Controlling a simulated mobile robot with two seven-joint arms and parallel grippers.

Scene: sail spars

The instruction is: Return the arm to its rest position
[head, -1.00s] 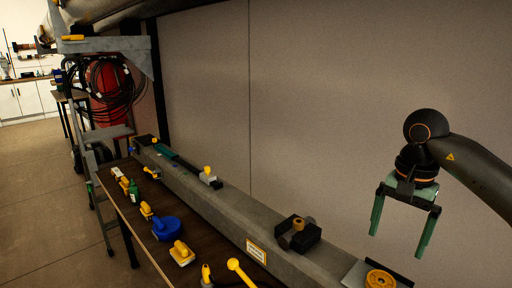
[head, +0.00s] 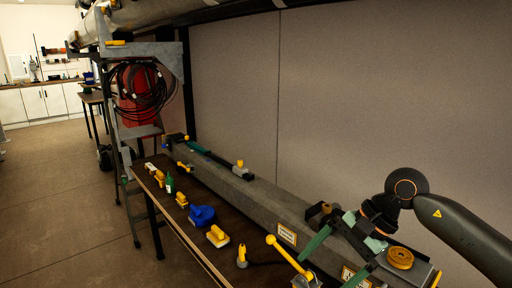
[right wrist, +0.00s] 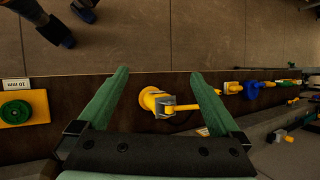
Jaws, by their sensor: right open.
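My right gripper (head: 328,262) comes in from the right in the head view, with its two green fingers spread apart and pointing down to the left over the bench (head: 195,246). In the right wrist view the right gripper (right wrist: 159,73) is open, and nothing is held between its fingers. A yellow-handled tool (right wrist: 160,102) shows beyond the gap between them, on or above the dark bench top. In the head view a yellow handle with a round end (head: 288,256) is just left of the fingers. My left gripper is not in view.
A long grey beam (head: 262,200) runs along the back of the bench, carrying clamps and a yellow disc (head: 400,258). Open floor (head: 60,190) lies to the left.

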